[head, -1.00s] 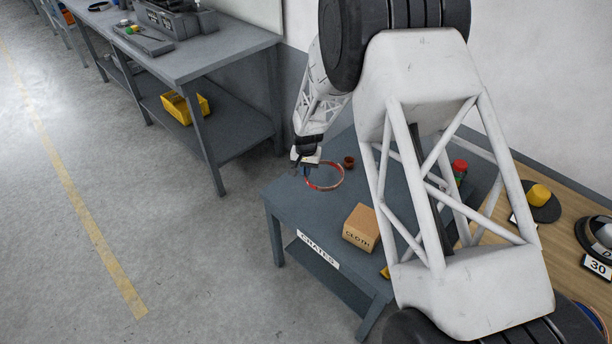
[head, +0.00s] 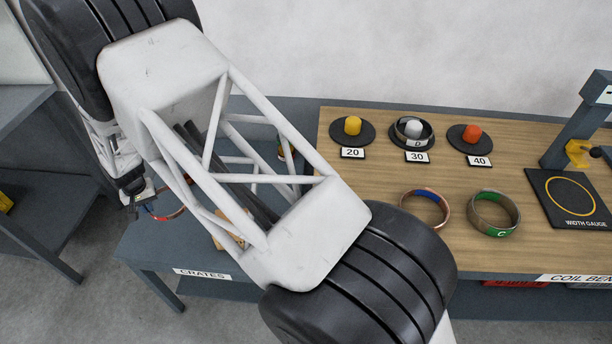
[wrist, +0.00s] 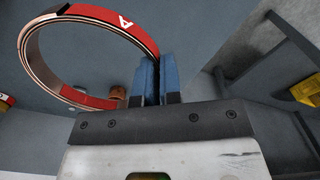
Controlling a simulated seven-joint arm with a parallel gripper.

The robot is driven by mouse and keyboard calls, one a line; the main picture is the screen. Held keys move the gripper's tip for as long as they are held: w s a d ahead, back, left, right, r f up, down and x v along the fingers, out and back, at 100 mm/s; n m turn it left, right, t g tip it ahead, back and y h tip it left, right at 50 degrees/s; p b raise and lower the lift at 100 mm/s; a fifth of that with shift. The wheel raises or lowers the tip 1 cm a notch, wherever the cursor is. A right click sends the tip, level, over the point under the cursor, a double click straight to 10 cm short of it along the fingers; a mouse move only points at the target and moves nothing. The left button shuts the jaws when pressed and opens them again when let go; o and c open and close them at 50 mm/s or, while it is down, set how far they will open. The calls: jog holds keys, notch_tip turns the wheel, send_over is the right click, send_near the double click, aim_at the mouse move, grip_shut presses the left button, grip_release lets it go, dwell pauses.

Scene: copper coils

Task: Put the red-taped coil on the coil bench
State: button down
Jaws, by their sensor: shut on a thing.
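The red-taped coil, a copper ring marked A, shows large in the wrist view (wrist: 100,102). My gripper's blue fingers (wrist: 156,78) are shut on its rim. In the head view the coil (head: 174,214) is partly hidden behind my arm, beside my gripper (head: 146,204), over the crates table (head: 150,246). I cannot tell how far it is above that table. The coil bench (head: 370,232), with a wooden top, stands to the right. A blue-taped coil (head: 445,208) and a green-taped coil marked C (head: 512,211) lie on it.
Along the bench's back are a yellow-topped stand 20 (head: 339,138), stand 30 with a coil marked D (head: 415,143), and an orange-topped stand 40 (head: 459,141). A width gauge (head: 570,222) stands at right. A cardboard box (head: 228,240) is partly behind my arm.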

jog(key=shift+d, duration=0.1)
jog(key=w+d+r+m, duration=0.1)
jog(key=d+r+m, duration=0.25)
jog(key=d, duration=0.85)
jog(key=w+d+r+m, duration=0.2)
jog(key=d+r, duration=0.2)
jog(key=d, duration=0.7)
jog(key=w+d+r+m, duration=0.15)
jog(key=d+r, duration=0.25)
jog(key=d, duration=0.8)
jog(key=s+d+r+m, duration=0.1)
jog(key=s+d, duration=0.3)
jog(key=d, duration=0.5)
jog(key=s+d+r+m, duration=0.1)
jog(key=s+d+m, duration=0.3)
jog(key=d, duration=0.5)
jog(key=s+d+r+m, duration=0.2)
jog(key=s+d, duration=0.4)
jog(key=d, duration=0.3)
jog(key=shift+s+m, duration=0.15)
jog(key=shift+m, duration=0.35)
jog(key=shift+s+d+f, duration=0.1)
jog(key=shift+s+d, duration=0.45)
jog(key=shift+s, duration=0.05)
jog(key=shift+w, duration=0.1)
